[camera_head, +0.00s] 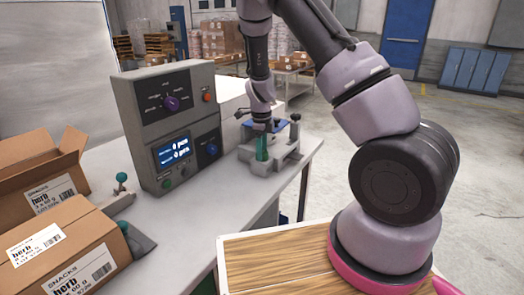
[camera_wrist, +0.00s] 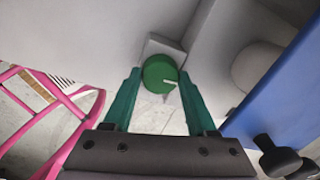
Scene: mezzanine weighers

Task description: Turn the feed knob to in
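A round green knob (camera_wrist: 157,71) with a white mark sits on a small grey block in the wrist view. Its mark points right and slightly down. My gripper (camera_wrist: 159,76) has its two teal fingers apart, one on each side of the knob, with a narrow gap showing. In the head view my gripper (camera_head: 262,150) points down over a grey fixture (camera_head: 272,160) right of the control box; it hides the knob there. The grey control box (camera_head: 148,122) bears a purple knob (camera_head: 171,103) and a blue knob (camera_head: 212,150). No feed label is readable.
Open cardboard boxes (camera_head: 92,230) stand at the left on the grey table (camera_head: 240,190). A teal-tipped lever (camera_head: 121,178) stands between them and the control box. A wooden-topped surface (camera_head: 275,262) is at the front. A blue panel (camera_wrist: 275,100) is close right of my gripper.

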